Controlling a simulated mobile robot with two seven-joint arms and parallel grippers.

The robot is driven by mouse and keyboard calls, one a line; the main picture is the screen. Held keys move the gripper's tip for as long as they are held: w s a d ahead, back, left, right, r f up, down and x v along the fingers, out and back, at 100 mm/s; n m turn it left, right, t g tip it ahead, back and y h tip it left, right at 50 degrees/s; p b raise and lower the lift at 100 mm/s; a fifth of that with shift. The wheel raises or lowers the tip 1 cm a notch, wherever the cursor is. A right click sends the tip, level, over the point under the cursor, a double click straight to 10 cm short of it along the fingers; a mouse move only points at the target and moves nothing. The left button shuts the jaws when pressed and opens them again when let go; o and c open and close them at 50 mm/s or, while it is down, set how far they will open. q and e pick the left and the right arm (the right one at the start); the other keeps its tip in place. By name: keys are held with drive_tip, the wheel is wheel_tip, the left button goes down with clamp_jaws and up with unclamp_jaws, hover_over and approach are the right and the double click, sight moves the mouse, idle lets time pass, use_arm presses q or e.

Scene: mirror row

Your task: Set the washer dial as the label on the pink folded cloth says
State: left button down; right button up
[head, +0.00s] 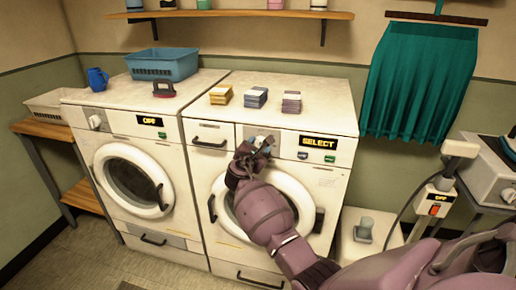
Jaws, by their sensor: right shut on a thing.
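Two white washers stand side by side. On the right washer (225,92), my right gripper (262,143) is shut at the control panel, on what appears to be the dial, which the fingers mostly hide. This washer's display (318,142) reads SELECT. Three small folded cloth stacks lie on its top: a yellow one (221,95), a blue one (256,98) and a pale pink-lilac one (291,103). The label on the pink cloth is too small to read. My left gripper is not in view.
The left washer (90,180) shows OFF on its display (150,121). A blue basket (161,64), a blue jug (97,79) and a dark red-handled item (163,90) stand on it. A teal cloth (420,80) hangs at the right. A switch box (434,208) is at the lower right.

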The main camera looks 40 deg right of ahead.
drive_tip(key=m+b, duration=0.1)
drive_tip(key=m, duration=0.5)
drive_tip(key=shift+y, duration=0.3)
drive_tip(key=m+b, duration=0.1)
drive_tip(key=m, duration=0.4)
drive_tip(key=shift+f+y, duration=0.1)
drive_tip(key=shift+y, duration=0.2)
drive_tip(key=m+b, duration=0.1)
drive_tip(key=m, duration=0.2)
drive_tip(key=shift+t, duration=0.4)
drive_tip(key=shift+m+b, duration=0.4)
drive_tip(key=shift+m, duration=0.4)
drive_tip(key=shift+s, duration=0.1)
drive_tip(key=o, duration=0.9)
drive_tip(key=shift+r, duration=0.2)
